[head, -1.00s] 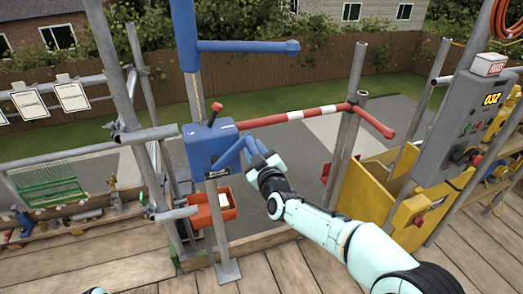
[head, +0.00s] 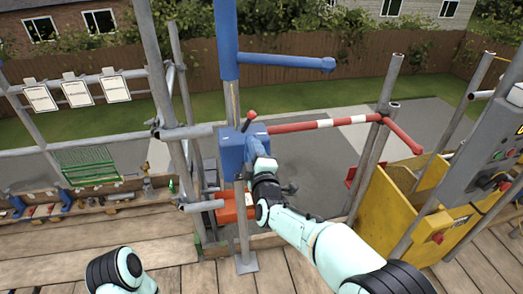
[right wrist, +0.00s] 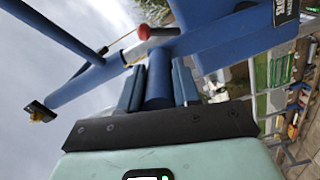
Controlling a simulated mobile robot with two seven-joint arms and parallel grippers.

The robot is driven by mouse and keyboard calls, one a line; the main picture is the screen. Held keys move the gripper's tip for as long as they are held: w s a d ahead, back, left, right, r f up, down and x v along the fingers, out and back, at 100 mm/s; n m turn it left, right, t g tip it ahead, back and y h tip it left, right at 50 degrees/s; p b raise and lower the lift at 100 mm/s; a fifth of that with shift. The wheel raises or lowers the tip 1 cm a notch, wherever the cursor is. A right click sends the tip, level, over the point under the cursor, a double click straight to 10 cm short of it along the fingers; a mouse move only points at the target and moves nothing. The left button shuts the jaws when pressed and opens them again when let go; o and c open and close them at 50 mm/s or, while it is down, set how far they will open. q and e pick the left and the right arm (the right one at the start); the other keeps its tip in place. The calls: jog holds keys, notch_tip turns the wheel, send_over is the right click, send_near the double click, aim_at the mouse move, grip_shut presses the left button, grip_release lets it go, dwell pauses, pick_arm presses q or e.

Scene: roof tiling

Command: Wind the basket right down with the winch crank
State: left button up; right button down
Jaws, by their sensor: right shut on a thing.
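The blue winch box (head: 231,150) is fixed to the post in the head view, with a lever with a red knob (head: 251,115) on top. My right gripper (head: 263,168) is at the blue crank (head: 256,146) on the winch's right side. In the right wrist view its fingers (right wrist: 158,88) are shut on the blue crank handle (right wrist: 158,70). The red knob shows there too. An orange-red open box (head: 230,214) is low by the post, partly behind it; I cannot tell whether it is the basket. My left gripper is out of view.
A red-and-white barrier bar (head: 320,124) crosses behind my right arm. A yellow bin (head: 400,200) and a grey control box (head: 490,150) stand at right. A green wire rack (head: 90,165) and a shelf of tools are at left. Wooden decking (head: 60,240) lies below.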

jog(key=shift+s+a+r, duration=0.2)
jog(key=shift+a+r, duration=0.2)
jog(key=shift+a, duration=0.4)
jog(key=c, duration=1)
grip_release()
jog(key=shift+f, duration=0.1)
jog(key=shift+o, duration=1)
jog(key=shift+a+f, duration=0.1)
jog(key=shift+f, duration=0.1)
